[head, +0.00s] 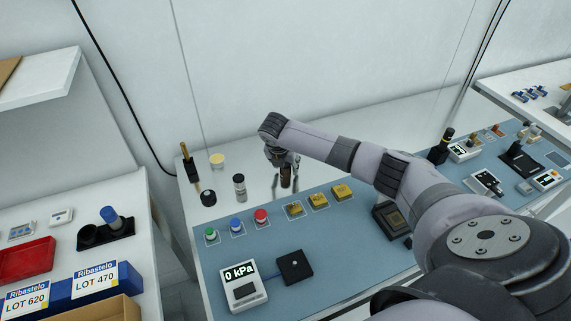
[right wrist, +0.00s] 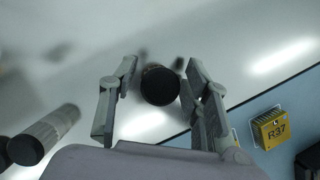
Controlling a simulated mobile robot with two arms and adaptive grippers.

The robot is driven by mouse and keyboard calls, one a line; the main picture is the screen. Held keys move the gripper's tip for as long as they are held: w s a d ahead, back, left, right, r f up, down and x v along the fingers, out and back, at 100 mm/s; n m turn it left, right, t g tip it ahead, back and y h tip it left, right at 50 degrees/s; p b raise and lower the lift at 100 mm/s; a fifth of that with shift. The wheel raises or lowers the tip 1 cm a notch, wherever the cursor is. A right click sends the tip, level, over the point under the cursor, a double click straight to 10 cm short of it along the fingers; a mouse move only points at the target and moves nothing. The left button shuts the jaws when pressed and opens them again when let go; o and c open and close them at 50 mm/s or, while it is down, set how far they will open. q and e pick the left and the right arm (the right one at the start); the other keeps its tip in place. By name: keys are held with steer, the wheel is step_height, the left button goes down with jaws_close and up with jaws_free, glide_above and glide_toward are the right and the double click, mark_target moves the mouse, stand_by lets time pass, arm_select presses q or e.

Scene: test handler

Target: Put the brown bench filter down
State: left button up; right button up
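The brown bench filter (head: 286,177) is a small upright cylinder on the white strip at the back of the bench, behind the blue mat. In the right wrist view its round dark top (right wrist: 160,85) shows between the fingers. My right gripper (head: 285,182) is around it, with a finger on either side. In the right wrist view the gripper (right wrist: 160,80) is open, with narrow gaps between the fingers and the filter. The filter's base is hard to make out, but it appears to stand on the white surface. My left gripper is not in view.
A grey, dark-topped cylinder (head: 239,187) and a black knob (head: 208,198) stand left of the filter. Yellow blocks (head: 318,200) and coloured buttons (head: 261,216) line the blue mat (head: 330,245) in front. White surface behind the filter is free.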

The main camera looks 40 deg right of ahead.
steer(key=shift+o, duration=0.2)
steer(key=shift+r, duration=0.15)
steer(key=shift+r, duration=0.2)
steer(key=b+v, duration=0.1)
steer(key=v, duration=1)
steer(key=shift+s+a+r, duration=0.15)
steer(key=shift+s+r, duration=0.05)
steer(key=shift+r, duration=0.15)
